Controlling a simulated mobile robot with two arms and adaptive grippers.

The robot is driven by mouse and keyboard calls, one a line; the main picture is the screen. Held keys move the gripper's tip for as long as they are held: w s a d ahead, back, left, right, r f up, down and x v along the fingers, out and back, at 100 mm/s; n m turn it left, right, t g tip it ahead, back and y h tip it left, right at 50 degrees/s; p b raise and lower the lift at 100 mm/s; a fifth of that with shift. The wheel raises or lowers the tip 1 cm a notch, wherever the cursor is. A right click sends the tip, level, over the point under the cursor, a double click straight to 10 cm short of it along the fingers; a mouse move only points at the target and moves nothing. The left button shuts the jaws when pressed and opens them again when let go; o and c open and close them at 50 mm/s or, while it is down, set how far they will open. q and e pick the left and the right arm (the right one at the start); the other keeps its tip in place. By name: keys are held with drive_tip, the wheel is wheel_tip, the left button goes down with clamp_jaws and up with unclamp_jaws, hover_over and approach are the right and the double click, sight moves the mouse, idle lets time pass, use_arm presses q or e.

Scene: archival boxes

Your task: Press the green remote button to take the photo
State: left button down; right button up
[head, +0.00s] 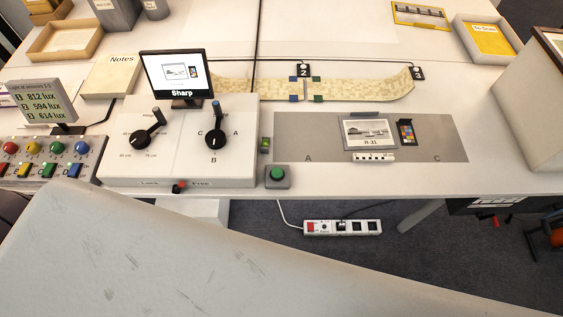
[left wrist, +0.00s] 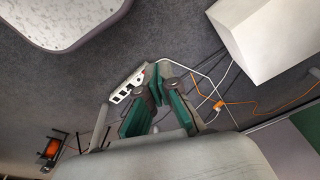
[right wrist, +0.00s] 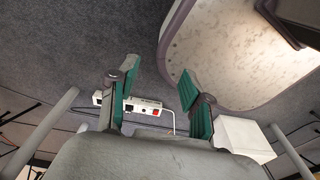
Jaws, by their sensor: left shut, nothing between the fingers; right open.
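The green remote button (head: 278,173) is a round green cap on a small grey box, near the table's front edge, left of the grey board (head: 289,147). No gripper is near it in the head view. A framed photo (head: 370,132) labelled R-21 lies on the board, with a colour card (head: 406,132) to its right and a scale strip below. The monitor (head: 174,73) shows this layout and reads "Sharp". My left gripper (left wrist: 161,72) is shut and empty over the floor in its wrist view. My right gripper (right wrist: 157,70) is open and empty, also over the floor.
A white control box with two black levers (head: 215,139) stands left of the button. A panel with coloured knobs (head: 45,158) is at the far left. A large box (head: 540,95) stands at the right. A power strip (head: 342,227) lies on the floor.

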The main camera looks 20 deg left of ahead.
use_arm(q)
drive_tip(key=w+d+r+t+p, duration=0.1)
drive_tip(key=w+r+p, duration=0.25)
drive_tip(key=r, duration=0.75)
drive_tip(key=w+d+r+h+p, duration=0.15)
drive_tip(key=r+p, duration=0.25)
drive_tip(key=r, duration=0.6)
drive_tip(key=w+r+t+y+p, duration=0.1)
drive_tip(key=w+r+p, duration=0.2)
drive_tip(key=r, duration=0.8)
drive_tip(key=w+d+r+n+t+h+p, duration=0.1)
drive_tip(key=w+d+r+h+p, duration=0.1)
drive_tip(key=w+d+r, duration=0.15)
drive_tip(key=n+t+h, duration=0.2)
drive_tip(key=n+t, duration=0.1)
drive_tip(key=n, duration=0.1)
hover_over(275, 172)
wheel_tip(275, 172, down, 4)
drive_tip(key=shift+r, duration=0.2)
drive_tip(key=shift+f, duration=0.1)
wheel_tip(275, 172, down, 8)
drive_tip(key=b, duration=0.7)
drive_tip(key=shift+b, duration=0.35)
drive_tip(key=shift+f, duration=0.3)
drive_tip(key=shift+f+b, duration=0.2)
drive_tip(key=shift+b, duration=0.1)
